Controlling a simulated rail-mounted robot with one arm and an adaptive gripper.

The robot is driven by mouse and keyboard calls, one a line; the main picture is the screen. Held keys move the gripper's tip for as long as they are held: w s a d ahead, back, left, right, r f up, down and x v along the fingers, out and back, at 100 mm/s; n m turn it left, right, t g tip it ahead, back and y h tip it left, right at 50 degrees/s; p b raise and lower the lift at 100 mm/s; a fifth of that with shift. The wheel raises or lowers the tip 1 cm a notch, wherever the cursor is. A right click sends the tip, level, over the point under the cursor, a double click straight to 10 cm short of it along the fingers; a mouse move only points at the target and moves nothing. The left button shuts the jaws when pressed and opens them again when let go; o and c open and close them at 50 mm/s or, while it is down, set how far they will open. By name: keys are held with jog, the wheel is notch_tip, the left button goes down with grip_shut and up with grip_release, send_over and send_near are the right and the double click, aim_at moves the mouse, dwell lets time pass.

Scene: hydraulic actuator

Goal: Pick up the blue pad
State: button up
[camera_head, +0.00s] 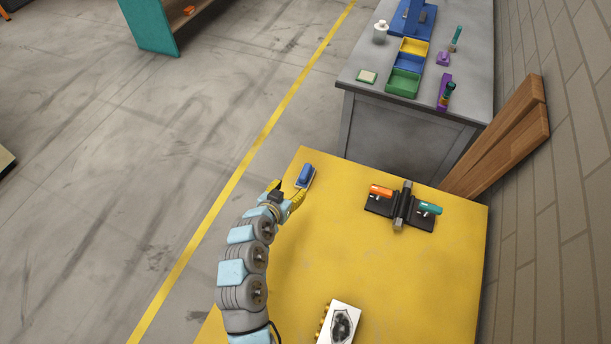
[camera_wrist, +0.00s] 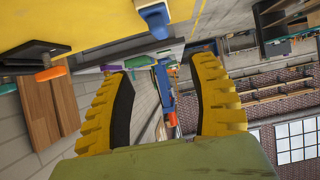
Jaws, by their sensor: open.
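The blue pad (camera_head: 305,175) lies on a light grey base near the far left corner of the yellow table (camera_head: 400,275). In the wrist view, the blue pad (camera_wrist: 155,18) shows at the top edge, partly cut off and above the space between the fingers. My gripper (camera_head: 286,191) is just short of the pad on its near left side. In the wrist view, my gripper (camera_wrist: 164,75) has its two yellow fingers spread apart, with nothing between them.
A black holder (camera_head: 399,208) with an orange-handled and a teal-handled tool stands right of the pad. A white block (camera_head: 340,323) lies at the table's near edge. Beyond the table stands a grey workbench (camera_head: 405,125) with bins. Wooden boards (camera_head: 510,140) lean at the right wall.

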aim_at(304, 173)
jog(key=x, duration=0.9)
jog(key=shift+p, duration=0.3)
jog(key=shift+x, duration=2.7)
jog(key=shift+a+f, duration=0.2)
grip_shut()
